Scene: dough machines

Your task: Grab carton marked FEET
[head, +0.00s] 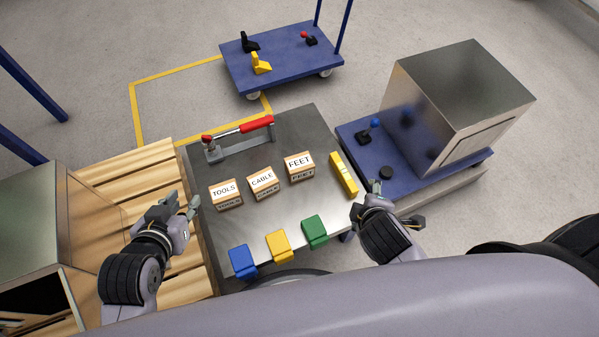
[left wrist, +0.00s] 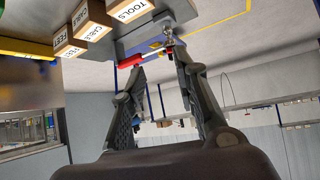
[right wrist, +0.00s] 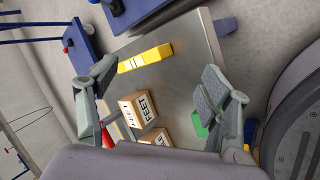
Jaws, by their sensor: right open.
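The carton marked FEET (head: 299,166) is a small brown box with a white label, the rightmost of three cartons on the grey metal table (head: 318,125). It also shows in the right wrist view (right wrist: 137,108), between the fingers but farther off, and in the left wrist view (left wrist: 62,42). The CABLE carton (head: 263,183) and TOOLS carton (head: 225,194) stand to its left. My right gripper (head: 393,190) is open and empty by the table's right edge, apart from the carton. My left gripper (head: 192,207) is open and empty at the table's left edge.
A yellow level (head: 344,175) lies between the FEET carton and my right gripper. Blue (head: 243,262), yellow (head: 279,246) and green (head: 314,232) bins line the near edge. A blue cart with a metal box (head: 455,95) stands right.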

